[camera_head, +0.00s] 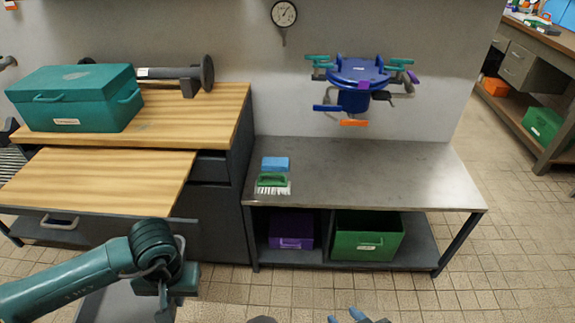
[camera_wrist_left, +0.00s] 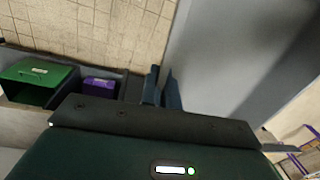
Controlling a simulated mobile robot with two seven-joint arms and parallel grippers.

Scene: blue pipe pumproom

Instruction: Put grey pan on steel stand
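No grey pan can be made out in either view. A steel-topped table (camera_head: 370,165) with a lower shelf, which may be the steel stand, stands against the wall at centre right. My left gripper (camera_head: 168,304) is low in the head view, in front of the wooden cabinet and away from the steel top. In the left wrist view its two fingers (camera_wrist_left: 162,88) stand close together with a narrow gap and hold nothing visible. Only the blue tips of my right gripper (camera_head: 350,317) show at the bottom edge; the rest is cut off.
A blue sponge (camera_head: 275,163) and green brush (camera_head: 272,180) lie at the steel top's left end; its middle and right are clear. Purple (camera_head: 290,230) and green (camera_head: 367,236) bins sit below. A teal toolbox (camera_head: 77,98) stands on the wooden cabinet, whose wooden board (camera_head: 95,182) juts out.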

